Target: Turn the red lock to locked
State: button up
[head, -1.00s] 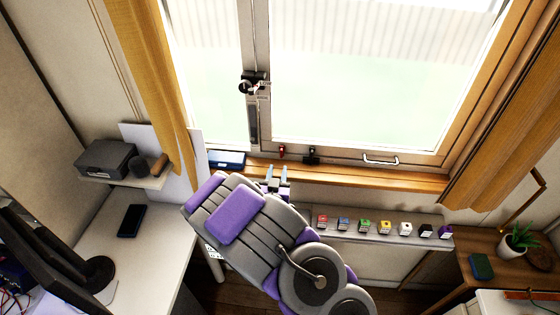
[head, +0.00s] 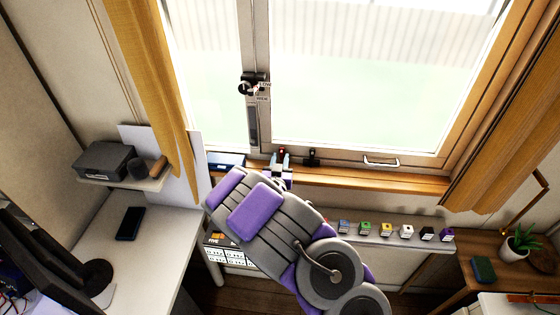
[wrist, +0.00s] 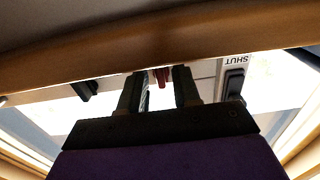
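The red lock (head: 282,152) is a small red piece low on the window frame, just above the wooden sill. It also shows in the wrist view (wrist: 162,77), between my two fingertips and beyond them. My gripper (head: 280,160) is raised at the sill, just below the red lock. In the wrist view my gripper (wrist: 159,78) has its fingers apart with a clear gap. I cannot tell whether either finger touches the lock. The lower part of the lock is hidden by my fingers in the head view.
A black latch (head: 311,157) sits on the frame just right of the red lock. A white handle (head: 381,162) is farther right. A dark blue object (head: 226,160) lies on the sill at left. Several coloured cubes, including a green one (head: 364,228), stand on a lower shelf.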

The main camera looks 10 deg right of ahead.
grip_shut()
jog(key=shift+n, duration=0.3)
jog(key=n, duration=0.3)
jog(key=shift+d, duration=0.15)
jog(key=n, duration=0.2)
jog(key=n+p, duration=0.1)
jog(key=n, duration=0.1)
jog(key=shift+d+r, duration=0.15)
jog(key=n, duration=0.5)
jog(key=shift+s+d+r, duration=0.1)
jog(key=shift+d+r, duration=0.05)
jog(key=shift+r, duration=0.05)
jog(key=n, duration=0.5)
jog(key=shift+d+r+b, duration=0.1)
jog(key=shift+b, duration=0.2)
jog(key=shift+s+n, duration=0.1)
jog(key=shift+n, duration=0.2)
